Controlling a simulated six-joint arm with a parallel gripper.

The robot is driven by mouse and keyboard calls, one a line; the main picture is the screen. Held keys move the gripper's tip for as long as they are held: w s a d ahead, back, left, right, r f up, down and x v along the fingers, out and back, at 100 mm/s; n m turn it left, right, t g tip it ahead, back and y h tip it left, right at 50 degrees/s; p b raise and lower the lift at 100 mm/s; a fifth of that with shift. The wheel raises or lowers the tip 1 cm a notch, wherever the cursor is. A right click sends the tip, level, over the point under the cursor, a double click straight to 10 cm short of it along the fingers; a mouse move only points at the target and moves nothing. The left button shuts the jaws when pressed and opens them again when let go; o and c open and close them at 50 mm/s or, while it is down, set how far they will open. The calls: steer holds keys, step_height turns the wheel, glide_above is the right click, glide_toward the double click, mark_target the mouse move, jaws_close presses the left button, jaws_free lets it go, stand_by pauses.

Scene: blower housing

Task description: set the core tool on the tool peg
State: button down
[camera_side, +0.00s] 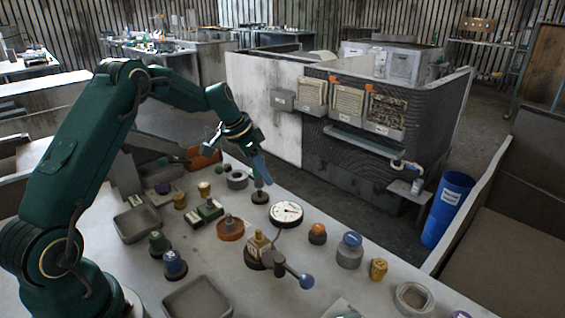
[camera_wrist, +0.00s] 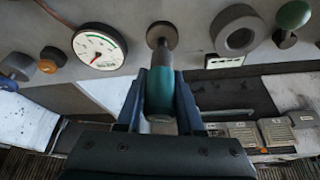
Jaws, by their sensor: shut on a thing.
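The core tool has a teal handle (camera_wrist: 160,92) with a grey end, and it sits between my gripper's (camera_wrist: 158,95) two blue fingers in the wrist view. A dark round base (camera_wrist: 162,36) lies in line with the tool's far end. In the side view my gripper (camera_side: 259,167) is over the same base (camera_side: 260,198), near the back edge of the bench. A short post shows between fingers and base. I cannot tell whether this base is the tool peg, or whether the tool is seated on it or just above it. The fingers hide most of the tool in the side view.
A white dial gauge (camera_side: 286,214) lies close to the right of the base. A grey ring (camera_side: 237,180) is close to its left. An orange round part (camera_side: 230,228) and a blue-ball lever (camera_side: 306,281) stand nearer the front. Several knobs and trays crowd the bench.

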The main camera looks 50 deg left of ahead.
mark_target(262, 155)
steer(key=shift+f, duration=0.25)
stand_by(0.4)
steer(key=shift+f, duration=0.3)
steer(key=shift+f, duration=0.95)
stand_by(0.8)
steer(key=shift+c, duration=0.3)
jaws_free()
steer(key=shift+r, duration=0.1)
steer(key=shift+r, duration=3.65)
